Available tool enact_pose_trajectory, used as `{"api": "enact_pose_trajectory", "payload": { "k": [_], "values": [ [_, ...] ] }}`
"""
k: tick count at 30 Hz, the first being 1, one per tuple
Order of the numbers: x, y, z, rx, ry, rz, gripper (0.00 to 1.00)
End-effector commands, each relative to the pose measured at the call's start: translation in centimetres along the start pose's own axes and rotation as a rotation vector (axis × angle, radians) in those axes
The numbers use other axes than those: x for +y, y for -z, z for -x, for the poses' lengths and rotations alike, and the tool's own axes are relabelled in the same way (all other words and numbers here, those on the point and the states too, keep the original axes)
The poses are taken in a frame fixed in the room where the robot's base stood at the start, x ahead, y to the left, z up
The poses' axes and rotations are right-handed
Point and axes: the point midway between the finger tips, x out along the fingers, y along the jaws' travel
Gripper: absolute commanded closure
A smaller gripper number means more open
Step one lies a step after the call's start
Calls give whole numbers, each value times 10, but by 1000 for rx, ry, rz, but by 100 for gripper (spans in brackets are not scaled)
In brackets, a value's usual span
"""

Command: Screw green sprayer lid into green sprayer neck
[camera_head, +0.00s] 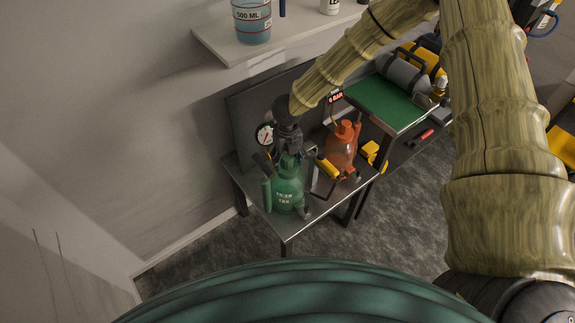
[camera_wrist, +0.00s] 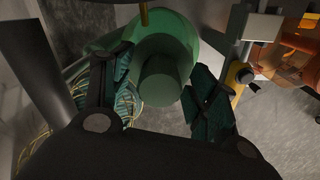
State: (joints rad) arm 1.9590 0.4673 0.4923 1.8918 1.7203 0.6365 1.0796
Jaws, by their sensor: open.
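The green sprayer (camera_head: 287,198) stands upright on the dark bench in the head view, with pale lettering on its front. In the wrist view its rounded green body (camera_wrist: 180,30) lies beyond my fingers. A short dark-green cylinder (camera_wrist: 162,78) projects from it between my fingers; I cannot tell whether this is the neck or the lid on it. My gripper (camera_head: 289,153) is directly above the sprayer, pointing down. In the wrist view my gripper (camera_wrist: 160,80) is open, with one ribbed finger pad on each side of the cylinder. My gripper hides the sprayer's top in the head view.
An orange sprayer (camera_head: 342,145) stands close on the right, with a yellow-handled tool (camera_head: 327,167) between. A pressure gauge (camera_head: 265,135) is behind on the left. A shelf (camera_head: 225,50) with a blue beaker (camera_head: 252,22) overhangs the back. A green-topped table (camera_head: 385,101) adjoins on the right.

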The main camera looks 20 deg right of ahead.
Motion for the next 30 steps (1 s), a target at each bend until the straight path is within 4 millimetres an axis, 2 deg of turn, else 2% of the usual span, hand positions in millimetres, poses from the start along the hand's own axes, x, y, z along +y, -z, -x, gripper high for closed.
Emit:
{"api": "enact_pose_trajectory", "payload": {
  "k": [5,30],
  "values": [
    [0,1,4,2,-1,88,41],
    [0,1,3,1,-1,903,41]
  ]
}}
